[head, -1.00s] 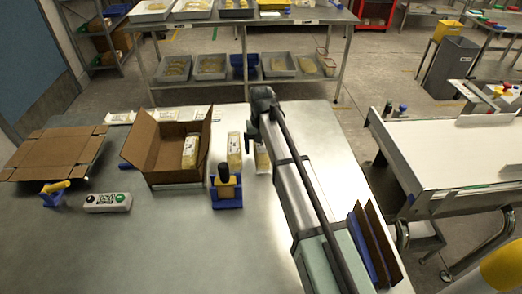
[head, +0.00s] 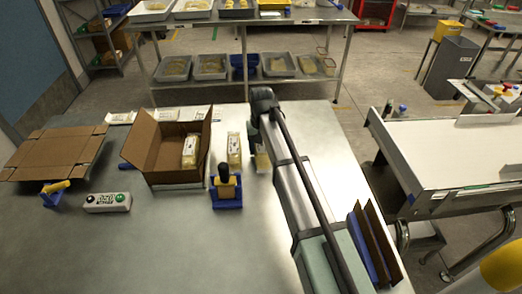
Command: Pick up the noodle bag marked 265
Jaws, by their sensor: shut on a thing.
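My gripper (head: 260,140) is at the middle of the steel table, mostly hidden behind my own wrist. It is shut on a pale yellow noodle bag (head: 262,162), of which only the lower part shows beside my arm. I cannot tell whether this bag is clear of the table. A second yellow noodle bag (head: 234,150) is just left of it, apart from the gripper. A third bag (head: 190,151) is inside the open cardboard box (head: 165,176). The number 265 cannot be read on any bag.
A blue stand with a dark-handled tool (head: 227,190) is close in front of the bags. A button box (head: 107,202), a yellow-handled tool (head: 56,187) and flattened cardboard (head: 60,150) lie left. White packs (head: 168,114) lie behind the box. The front of the table (head: 200,255) is clear.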

